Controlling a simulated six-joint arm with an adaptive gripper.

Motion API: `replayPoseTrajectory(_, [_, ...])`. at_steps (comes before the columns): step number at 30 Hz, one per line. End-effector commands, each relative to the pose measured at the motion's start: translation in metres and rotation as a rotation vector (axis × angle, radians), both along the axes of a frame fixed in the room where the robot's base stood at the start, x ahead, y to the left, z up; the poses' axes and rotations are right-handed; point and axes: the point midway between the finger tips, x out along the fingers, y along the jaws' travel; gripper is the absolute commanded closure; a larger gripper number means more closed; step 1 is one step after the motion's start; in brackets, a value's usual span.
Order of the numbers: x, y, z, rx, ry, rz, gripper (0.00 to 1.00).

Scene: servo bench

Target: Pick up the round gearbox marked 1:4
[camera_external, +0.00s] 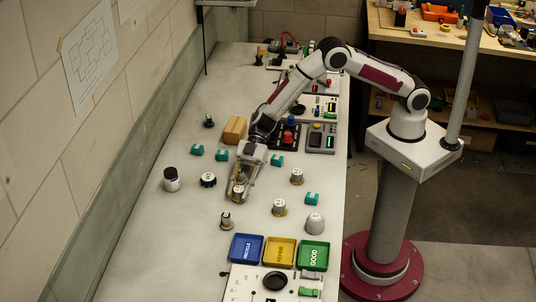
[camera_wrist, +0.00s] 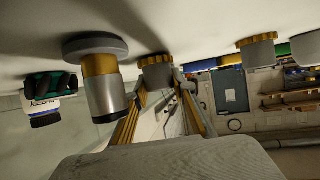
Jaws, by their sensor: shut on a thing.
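Several round gearboxes stand on the bench. My gripper (camera_external: 240,191) is low over the bench and shut on a round gearbox with a brass-coloured toothed ring (camera_external: 238,194). In the wrist view, this gearbox (camera_wrist: 157,72) sits between the two fingertips, at or very near the bench surface. I cannot tell whether it is lifted. Its marking is not readable. Other grey gearboxes with brass rings stand to the right, one at the upper right (camera_external: 297,177) and one lower (camera_external: 279,208). Another part stands lower left (camera_external: 227,221), and a plain grey domed one (camera_external: 315,223) lower right.
Blue (camera_external: 246,247), yellow (camera_external: 279,252) and green (camera_external: 313,254) trays sit at the front.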

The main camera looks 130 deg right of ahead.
Motion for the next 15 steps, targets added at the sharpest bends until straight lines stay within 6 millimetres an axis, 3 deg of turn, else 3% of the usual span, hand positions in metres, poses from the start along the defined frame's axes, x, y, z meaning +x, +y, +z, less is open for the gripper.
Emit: replayPoseTrajectory(15, [0.001,0.0,0.064,-0.002,-0.004,0.001,0.97])
